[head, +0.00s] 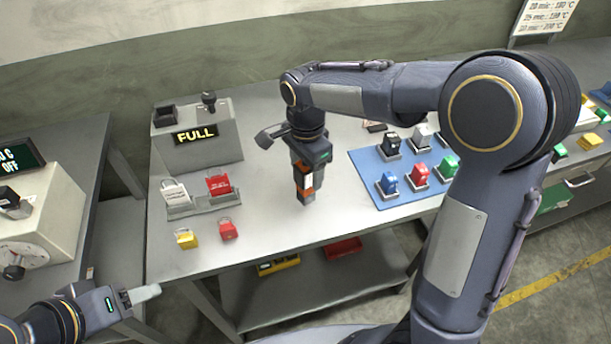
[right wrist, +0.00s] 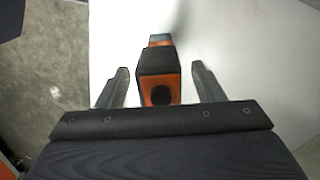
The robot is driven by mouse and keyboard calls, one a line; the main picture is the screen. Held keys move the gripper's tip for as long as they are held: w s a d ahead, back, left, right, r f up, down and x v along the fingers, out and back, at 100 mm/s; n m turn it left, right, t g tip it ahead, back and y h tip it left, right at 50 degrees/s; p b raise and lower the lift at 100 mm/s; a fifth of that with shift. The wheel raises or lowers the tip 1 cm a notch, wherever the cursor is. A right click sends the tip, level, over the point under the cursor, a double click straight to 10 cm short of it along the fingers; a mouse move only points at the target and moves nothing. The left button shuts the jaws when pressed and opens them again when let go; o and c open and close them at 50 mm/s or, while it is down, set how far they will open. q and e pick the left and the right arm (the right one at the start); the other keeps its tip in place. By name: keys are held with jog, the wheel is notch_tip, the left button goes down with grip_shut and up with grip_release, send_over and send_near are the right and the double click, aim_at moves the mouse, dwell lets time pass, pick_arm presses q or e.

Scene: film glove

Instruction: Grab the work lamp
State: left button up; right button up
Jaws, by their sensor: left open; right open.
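The work lamp is an orange and black upright block, standing on the grey table (head: 270,225) below my right gripper in the head view. The lamp (head: 304,188) also shows in the right wrist view (right wrist: 158,62), between the two fingers. My right gripper (right wrist: 160,85) is open around it, with a gap visible on each side. In the head view the right gripper (head: 305,165) points down and partly hides the lamp's top. My left gripper (head: 148,293) is at the lower left, away from the lamp, with nothing seen in it.
A grey box with a FULL display (head: 195,135) stands at the back left. A rack with white and red tags (head: 200,203) and two small padlocks (head: 228,229) lie left of the lamp. A blue mat (head: 400,205) with several coloured blocks lies right.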

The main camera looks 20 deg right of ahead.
jog(key=shift+f, duration=0.55)
jog(key=c, duration=1.3)
jog(key=shift+r, duration=0.1)
